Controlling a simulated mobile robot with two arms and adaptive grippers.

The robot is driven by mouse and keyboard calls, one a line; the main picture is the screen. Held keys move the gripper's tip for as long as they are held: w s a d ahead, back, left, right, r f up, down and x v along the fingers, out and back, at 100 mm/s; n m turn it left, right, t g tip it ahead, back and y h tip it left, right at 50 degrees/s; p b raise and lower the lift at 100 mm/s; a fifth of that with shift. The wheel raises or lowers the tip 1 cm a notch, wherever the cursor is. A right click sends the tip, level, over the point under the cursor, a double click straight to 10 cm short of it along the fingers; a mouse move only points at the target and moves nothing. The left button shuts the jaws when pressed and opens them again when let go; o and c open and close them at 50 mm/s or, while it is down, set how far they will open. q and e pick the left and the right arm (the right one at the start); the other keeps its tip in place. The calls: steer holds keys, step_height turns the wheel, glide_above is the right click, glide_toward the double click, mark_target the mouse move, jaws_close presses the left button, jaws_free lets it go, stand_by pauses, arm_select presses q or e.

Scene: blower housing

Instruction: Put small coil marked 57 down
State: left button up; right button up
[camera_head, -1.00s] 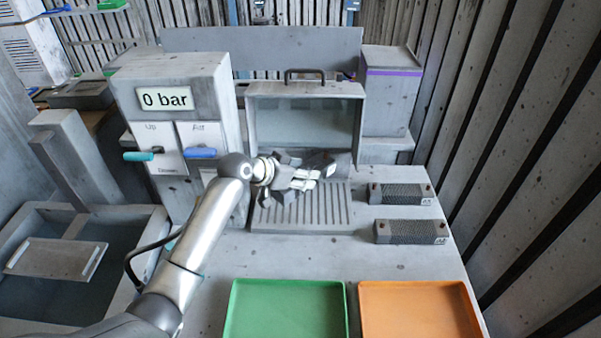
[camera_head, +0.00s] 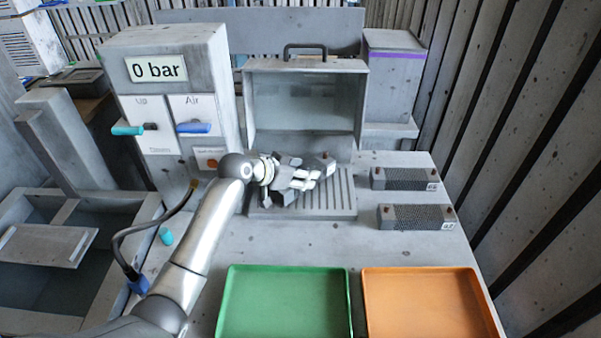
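My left gripper (camera_head: 312,180) is over the slotted grey rack (camera_head: 335,205) in front of the open box with a glass-like back (camera_head: 305,105). A small dark grey piece with a reddish knob (camera_head: 323,162) shows just beyond its fingers. It looks like an end of the small coil, held in the gripper. Most of it is hidden by the fingers, and I cannot read a mark on it or tell whether it touches the rack. My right gripper is not in view.
Two dark mesh coils (camera_head: 404,179) (camera_head: 417,217) lie on the bench at the right. A green tray (camera_head: 285,300) and an orange tray (camera_head: 425,300) stand in front. The panel reading 0 bar (camera_head: 156,69) has teal and blue levers. A basin is at the left.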

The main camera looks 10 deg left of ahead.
arm_select(q)
steer(key=shift+f+b, duration=0.35)
steer(key=shift+f, duration=0.15)
steer(key=o, duration=1.5)
steer(key=shift+r, duration=0.1)
steer(key=shift+c, duration=0.2)
steer(key=shift+o, duration=0.4)
steer(key=shift+f, duration=0.2)
steer(key=v, duration=1.2)
